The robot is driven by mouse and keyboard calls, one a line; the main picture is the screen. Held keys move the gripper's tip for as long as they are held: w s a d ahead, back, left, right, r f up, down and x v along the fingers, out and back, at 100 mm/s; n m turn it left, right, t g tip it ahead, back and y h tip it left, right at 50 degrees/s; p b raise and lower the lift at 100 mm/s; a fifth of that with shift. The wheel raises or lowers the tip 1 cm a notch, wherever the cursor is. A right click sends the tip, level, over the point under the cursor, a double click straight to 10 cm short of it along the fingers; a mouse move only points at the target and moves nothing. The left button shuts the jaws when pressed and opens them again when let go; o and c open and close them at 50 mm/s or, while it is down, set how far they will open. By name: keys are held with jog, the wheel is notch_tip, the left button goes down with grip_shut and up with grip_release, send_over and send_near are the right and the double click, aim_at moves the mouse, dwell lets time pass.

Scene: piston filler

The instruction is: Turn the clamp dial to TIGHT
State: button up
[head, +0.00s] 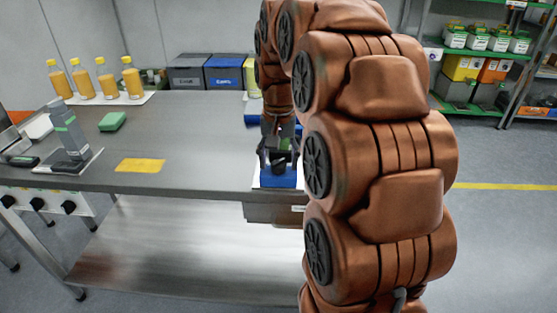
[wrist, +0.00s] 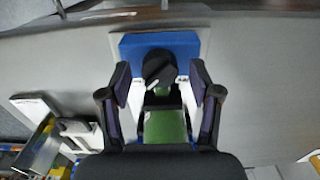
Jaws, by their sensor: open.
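The clamp dial is a black round knob (wrist: 158,68) with a pale pointer mark, on a blue block (wrist: 184,43) in the wrist view. In the head view the dark dial (head: 279,160) shows on the blue block (head: 280,178) at the table's front edge. My gripper (wrist: 160,78) is open, with one finger on each side of the dial. It also shows in the head view (head: 279,150), pointing down over the block. I cannot tell whether the fingers touch the dial. The dial's lettering is not readable. A green part shows below the dial in the wrist view.
The grey table (head: 200,125) is mostly clear to the left of the block. Bins (head: 225,72) line the back.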

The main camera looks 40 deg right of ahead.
aim_at(278, 164)
notch_tip(278, 164, up, 12)
jog(key=shift+f, duration=0.2)
dwell(1.4)
jog(key=shift+a, duration=0.1)
dwell(0.5)
jog(key=s+a+f+n+g, duration=0.2)
jog(key=s+a+f+n, duration=0.2)
jog(key=s+a+f, duration=0.65)
jog(key=s+a+f+n+g, duration=0.1)
jog(key=s+a+f+n, duration=0.45)
jog(key=s+f, duration=0.7)
notch_tip(278, 164, up, 18)
jog(key=a+m+t+p, duration=0.1)
jog(key=p, duration=1.3)
jog(key=shift+a+p, duration=0.3)
jog(key=shift+p, duration=0.1)
